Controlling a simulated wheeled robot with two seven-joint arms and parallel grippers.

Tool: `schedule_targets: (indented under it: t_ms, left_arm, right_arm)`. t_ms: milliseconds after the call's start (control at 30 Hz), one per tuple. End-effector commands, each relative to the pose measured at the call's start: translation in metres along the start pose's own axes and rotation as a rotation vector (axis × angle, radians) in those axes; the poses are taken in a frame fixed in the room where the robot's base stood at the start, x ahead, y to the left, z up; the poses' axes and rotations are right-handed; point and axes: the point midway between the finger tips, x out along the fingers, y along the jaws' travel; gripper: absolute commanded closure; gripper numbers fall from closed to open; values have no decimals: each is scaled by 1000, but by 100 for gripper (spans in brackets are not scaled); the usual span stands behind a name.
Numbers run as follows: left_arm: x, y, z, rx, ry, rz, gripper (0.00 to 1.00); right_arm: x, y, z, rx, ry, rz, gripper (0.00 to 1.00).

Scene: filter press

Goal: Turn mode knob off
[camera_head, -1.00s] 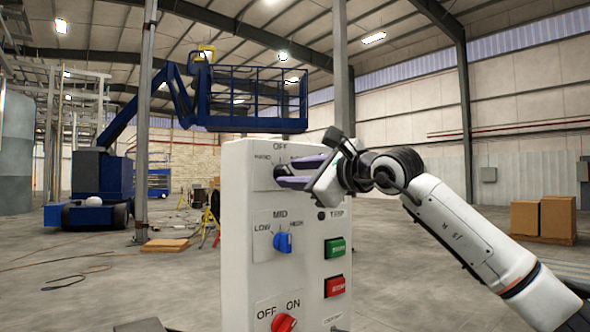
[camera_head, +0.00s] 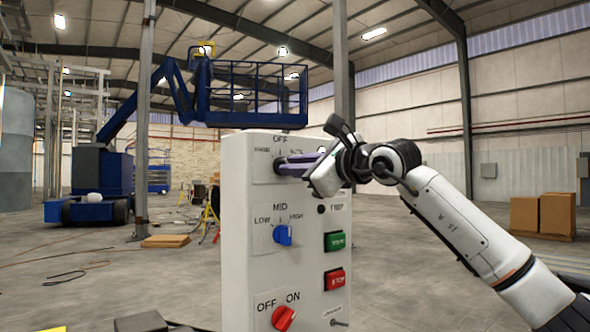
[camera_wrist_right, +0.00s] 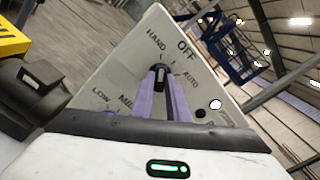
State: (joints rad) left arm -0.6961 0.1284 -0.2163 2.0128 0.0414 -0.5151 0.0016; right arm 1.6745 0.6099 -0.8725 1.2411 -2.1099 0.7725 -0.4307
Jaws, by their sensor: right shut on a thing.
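The mode knob (camera_wrist_right: 161,75) is black and sits on the upper part of the white control box (camera_head: 238,225), under the label OFF, with HAND and AUTO to either side. My right gripper (camera_wrist_right: 161,84) is shut on it, with a purple finger on each side of the knob. In the wrist view the knob's white mark lies close to the box's tilted OFF direction; its exact setting is hard to tell. In the head view my right gripper (camera_head: 284,165) reaches the box from the right and hides most of the knob. My left gripper is not in view.
Below the mode knob are a blue LOW-MID-HIGH knob (camera_head: 283,235), a green button (camera_head: 335,241), a red button (camera_head: 335,280) and a red OFF-ON knob (camera_head: 284,317). Cardboard boxes (camera_head: 542,216) stand at the right. A blue lift (camera_head: 90,185) stands behind.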

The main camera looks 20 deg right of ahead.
Motion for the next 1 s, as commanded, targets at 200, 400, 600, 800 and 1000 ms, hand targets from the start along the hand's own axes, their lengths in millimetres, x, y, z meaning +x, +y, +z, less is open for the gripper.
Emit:
schedule_targets:
  t_ms: [200, 400, 600, 800, 1000]
  left_arm:
    - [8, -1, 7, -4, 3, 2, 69]
    - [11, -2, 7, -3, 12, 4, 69]
    - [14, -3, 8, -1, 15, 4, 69]
    - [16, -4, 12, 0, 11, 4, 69]
    - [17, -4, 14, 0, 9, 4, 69]
  right_arm:
    - [0, 2, -1, 167, -2, 1, 100]
    - [0, 2, -1, 339, -2, 1, 100]
    - [0, 0, -1, 490, -1, 0, 100]
    - [0, 1, 0, 600, -1, 1, 100]
    - [0, 0, 0, 662, -2, 0, 100]
